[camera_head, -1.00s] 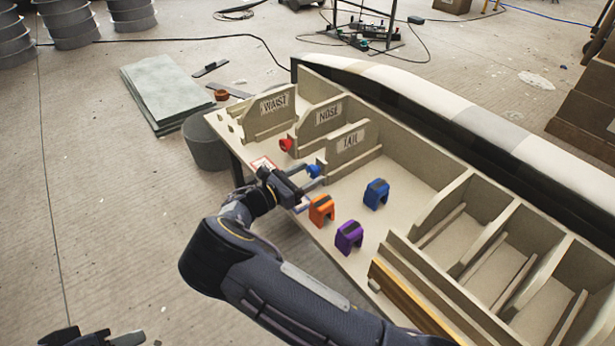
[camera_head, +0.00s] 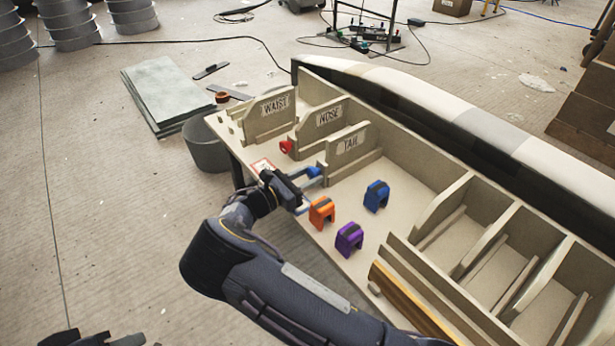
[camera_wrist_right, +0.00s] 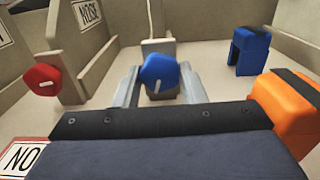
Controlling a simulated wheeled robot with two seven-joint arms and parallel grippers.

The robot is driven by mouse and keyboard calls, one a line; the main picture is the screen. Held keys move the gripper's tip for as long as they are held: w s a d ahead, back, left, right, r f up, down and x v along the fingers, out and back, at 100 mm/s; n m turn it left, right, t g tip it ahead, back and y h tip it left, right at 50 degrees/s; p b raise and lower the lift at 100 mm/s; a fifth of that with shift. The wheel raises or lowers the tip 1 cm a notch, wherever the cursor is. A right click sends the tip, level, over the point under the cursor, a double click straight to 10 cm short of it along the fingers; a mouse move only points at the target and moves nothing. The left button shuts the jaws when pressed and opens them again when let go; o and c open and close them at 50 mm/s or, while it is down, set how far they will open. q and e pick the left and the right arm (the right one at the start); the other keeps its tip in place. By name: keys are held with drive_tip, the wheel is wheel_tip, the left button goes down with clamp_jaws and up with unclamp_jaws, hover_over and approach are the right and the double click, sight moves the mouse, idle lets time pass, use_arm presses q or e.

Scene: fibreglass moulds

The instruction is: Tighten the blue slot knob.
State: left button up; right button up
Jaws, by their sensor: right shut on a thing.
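The fingers also show beside the knob in the right wrist view (camera_wrist_right: 159,86). A dark piece at the lower left edge looks like my left gripper (camera_head: 85,339); its fingers cannot be made out.
Orange (camera_head: 321,212), purple (camera_head: 349,239) and blue (camera_head: 376,196) blocks stand on the bench close to my right gripper. Empty bins (camera_head: 500,245) lie to the right.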

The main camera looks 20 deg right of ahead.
drive_tip(key=m, duration=0.2)
drive_tip(key=shift+m, duration=0.3)
drive_tip(key=shift+m+b, duration=0.4)
drive_tip(key=shift+m, duration=1.4)
drive_tip(key=o, duration=1)
drive_tip(key=p+v, duration=0.1)
drive_tip(key=v, duration=0.5)
drive_tip(key=shift+a+r+p, duration=0.1)
drive_tip(key=shift+a+p, duration=0.25)
drive_tip(key=shift+p, duration=0.05)
drive_tip(key=shift+s+a, duration=0.3)
drive_tip(key=shift+a, duration=0.3)
